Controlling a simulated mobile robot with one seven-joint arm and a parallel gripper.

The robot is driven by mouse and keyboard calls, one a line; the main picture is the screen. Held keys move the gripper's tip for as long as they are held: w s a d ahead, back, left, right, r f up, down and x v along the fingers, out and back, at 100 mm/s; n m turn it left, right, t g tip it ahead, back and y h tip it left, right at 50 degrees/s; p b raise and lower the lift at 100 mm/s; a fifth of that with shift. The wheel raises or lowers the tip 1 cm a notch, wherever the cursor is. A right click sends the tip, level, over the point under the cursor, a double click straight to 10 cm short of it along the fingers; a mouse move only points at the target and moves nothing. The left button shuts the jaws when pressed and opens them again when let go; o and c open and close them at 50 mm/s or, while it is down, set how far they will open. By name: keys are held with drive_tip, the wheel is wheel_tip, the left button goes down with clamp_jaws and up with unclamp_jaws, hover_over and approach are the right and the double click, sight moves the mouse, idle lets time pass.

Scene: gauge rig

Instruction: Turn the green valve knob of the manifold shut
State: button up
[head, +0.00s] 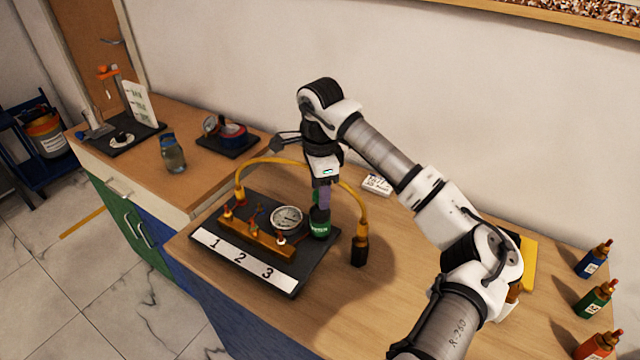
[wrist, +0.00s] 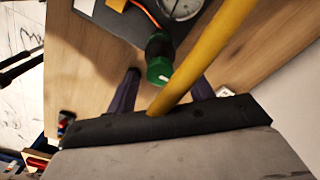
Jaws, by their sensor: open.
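The manifold (head: 258,238) is an orange-brown block with several small valve fittings, on a black board (head: 300,270) marked 1, 2, 3. The colours of its small knobs are hard to tell. A dark cylinder with a green band (head: 319,224) stands upright at the board's right side; its green end (wrist: 159,70) shows in the wrist view. I cannot tell whether it is the valve knob. My gripper (head: 324,196) points down above it. In the wrist view my open fingers (wrist: 167,77) lie either side of it, with nothing held. Contact cannot be told.
A yellow hose (head: 262,160) arches behind my gripper to a black fitting (head: 360,251); it crosses the wrist view (wrist: 210,55) close to my fingers. A round gauge (head: 286,216) sits left of the cylinder. Several small bottles (head: 592,299) stand far right.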

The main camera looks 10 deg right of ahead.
drive_tip(key=shift+f, duration=0.2)
drive_tip(key=c, duration=1)
drive_tip(key=shift+o, duration=0.2)
